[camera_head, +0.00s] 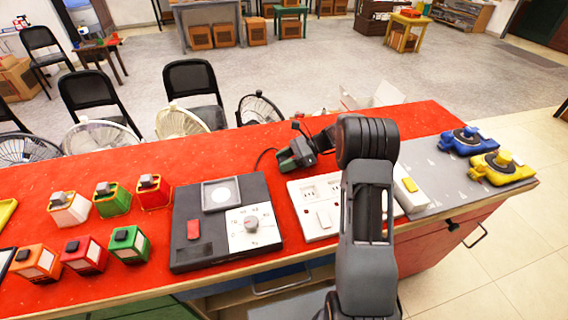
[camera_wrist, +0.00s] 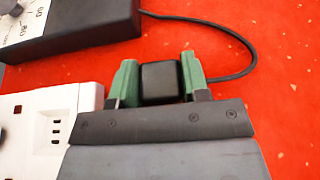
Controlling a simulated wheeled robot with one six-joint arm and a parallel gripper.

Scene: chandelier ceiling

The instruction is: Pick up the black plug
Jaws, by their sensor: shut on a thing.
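The black plug (camera_wrist: 160,82) sits between the two green-tipped fingers of my gripper (camera_wrist: 160,86) in the wrist view. The fingers are shut on it, one on each side. A black cord (camera_wrist: 236,38) runs from near the plug, curving right and then back to the dark box. In the head view my gripper (camera_head: 296,155) is over the red tabletop, just behind the white socket panel (camera_head: 316,229). There the plug is mostly hidden by the gripper. I cannot tell whether the plug still touches the table.
A black box with a dial (camera_head: 190,225) stands left of the socket panel. Several small coloured blocks (camera_head: 85,255) stand at the left. Blue (camera_head: 467,140) and yellow (camera_head: 502,168) devices stand at the right end. Fans (camera_head: 182,121) and chairs (camera_head: 193,82) are behind the red table (camera_head: 230,160).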

